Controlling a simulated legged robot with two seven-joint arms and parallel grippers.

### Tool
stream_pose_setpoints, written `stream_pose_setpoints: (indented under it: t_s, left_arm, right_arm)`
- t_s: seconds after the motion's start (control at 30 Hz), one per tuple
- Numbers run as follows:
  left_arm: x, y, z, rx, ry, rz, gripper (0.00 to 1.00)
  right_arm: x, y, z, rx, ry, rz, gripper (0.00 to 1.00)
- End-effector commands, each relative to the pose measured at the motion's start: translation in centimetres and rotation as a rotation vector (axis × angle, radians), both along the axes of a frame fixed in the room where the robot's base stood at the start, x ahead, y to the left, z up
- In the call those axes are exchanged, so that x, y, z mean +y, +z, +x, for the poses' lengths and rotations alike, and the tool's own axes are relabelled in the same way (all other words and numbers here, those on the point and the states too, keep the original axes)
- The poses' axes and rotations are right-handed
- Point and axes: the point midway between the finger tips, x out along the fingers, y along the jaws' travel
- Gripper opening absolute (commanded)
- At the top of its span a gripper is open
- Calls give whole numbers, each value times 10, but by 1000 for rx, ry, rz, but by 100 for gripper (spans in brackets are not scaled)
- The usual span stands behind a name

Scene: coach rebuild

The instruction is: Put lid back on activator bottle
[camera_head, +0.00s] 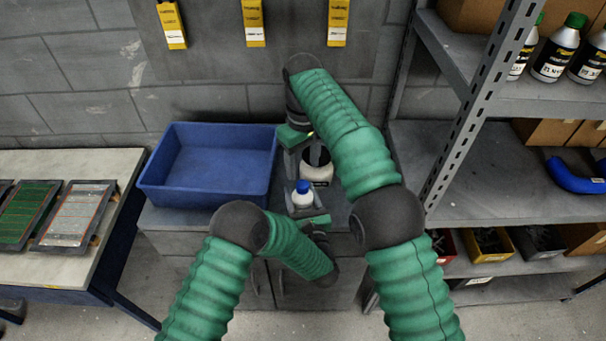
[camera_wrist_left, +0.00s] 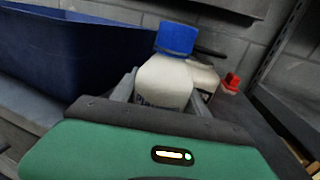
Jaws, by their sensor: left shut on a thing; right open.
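A small white bottle (camera_head: 303,199) with a blue lid (camera_head: 303,186) on its top stands upright over the cabinet top. My left gripper (camera_head: 304,210) is shut on its body, and the left wrist view shows the bottle (camera_wrist_left: 163,84) between the fingers with the blue lid (camera_wrist_left: 177,39) above. My right gripper (camera_head: 306,158) is open behind it, by a larger white container (camera_head: 319,172) with a dark top; I cannot tell whether they touch. In the left wrist view, this container (camera_wrist_left: 204,77) is partly hidden behind the bottle.
A blue bin (camera_head: 207,199) stands left of the bottles on the grey cabinet. A red cap-like thing (camera_wrist_left: 232,82) shows behind in the left wrist view. A metal shelf (camera_head: 500,185) with bottles and boxes bounds the right side. A table (camera_head: 75,255) with panels is at left.

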Motion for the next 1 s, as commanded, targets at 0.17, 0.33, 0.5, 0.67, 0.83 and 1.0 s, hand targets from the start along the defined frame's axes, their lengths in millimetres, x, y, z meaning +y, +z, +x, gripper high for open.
stream_pose_setpoints:
  t_s: [0.17,0.33,0.5,0.67,0.83,1.0]
  left_arm:
    - [0,-1,0,2,0,1,0]
    - [0,-1,0,2,0,1,0]
    - [0,0,0,1,0,0,72]
    - [0,0,0,0,0,0,78]
    - [0,0,-1,0,0,0,78]
    - [-4,-2,-15,2,-2,1,78]
  right_arm:
    - [0,10,0,1,0,-1,54]
    - [0,10,0,2,0,-1,54]
    - [0,10,0,1,0,-1,54]
    - [0,10,0,1,0,-1,54]
    - [0,10,0,1,0,-1,54]
    - [0,7,0,1,0,-1,54]
